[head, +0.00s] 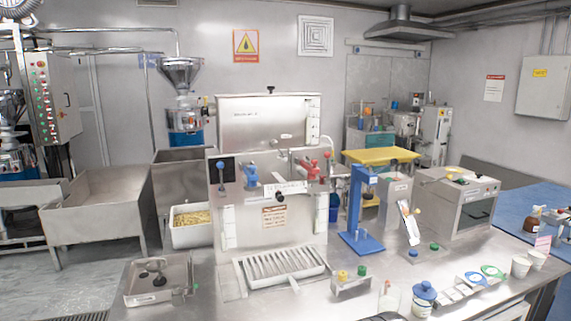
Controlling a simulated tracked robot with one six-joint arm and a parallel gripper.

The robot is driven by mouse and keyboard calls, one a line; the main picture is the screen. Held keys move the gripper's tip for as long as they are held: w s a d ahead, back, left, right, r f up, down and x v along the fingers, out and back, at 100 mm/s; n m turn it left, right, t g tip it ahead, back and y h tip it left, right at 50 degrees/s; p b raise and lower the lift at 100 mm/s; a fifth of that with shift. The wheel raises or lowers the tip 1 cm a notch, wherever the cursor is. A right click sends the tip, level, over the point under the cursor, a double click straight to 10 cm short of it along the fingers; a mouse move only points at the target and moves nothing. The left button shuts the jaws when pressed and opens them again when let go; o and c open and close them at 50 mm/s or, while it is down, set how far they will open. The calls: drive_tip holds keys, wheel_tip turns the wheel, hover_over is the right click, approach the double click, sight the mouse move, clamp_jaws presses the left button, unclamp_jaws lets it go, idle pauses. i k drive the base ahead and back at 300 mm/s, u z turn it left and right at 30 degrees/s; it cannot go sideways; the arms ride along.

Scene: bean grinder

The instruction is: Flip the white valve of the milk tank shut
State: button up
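A steel tank machine (240,230) stands upright on the steel counter near the middle of the head view. Its upper steel box (262,104) rises behind the front panel. On the front is a white valve lever (291,187), lying roughly level, with a dark knob (280,196) just below it. A blue valve (251,175) sits to its left and a red valve (309,168) to its right. The picture is too small to read the tank labels or tell for certain whether the white valve is open. My gripper is not in view.
A slatted drip tray (245,276) projects below the valves. A blue stand (353,240) is to the right. A small steel sink (133,297) is at front left. A blue-lidded jar (424,291) and a small button box (345,290) stand near the front edge.

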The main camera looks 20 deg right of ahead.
sight(281, 154)
drive_tip(key=u, duration=1.3)
drive_tip(key=k, duration=0.6)
drive_tip(key=z, duration=0.7)
drive_tip(key=i, duration=1)
drive_tip(key=z, duration=0.05)
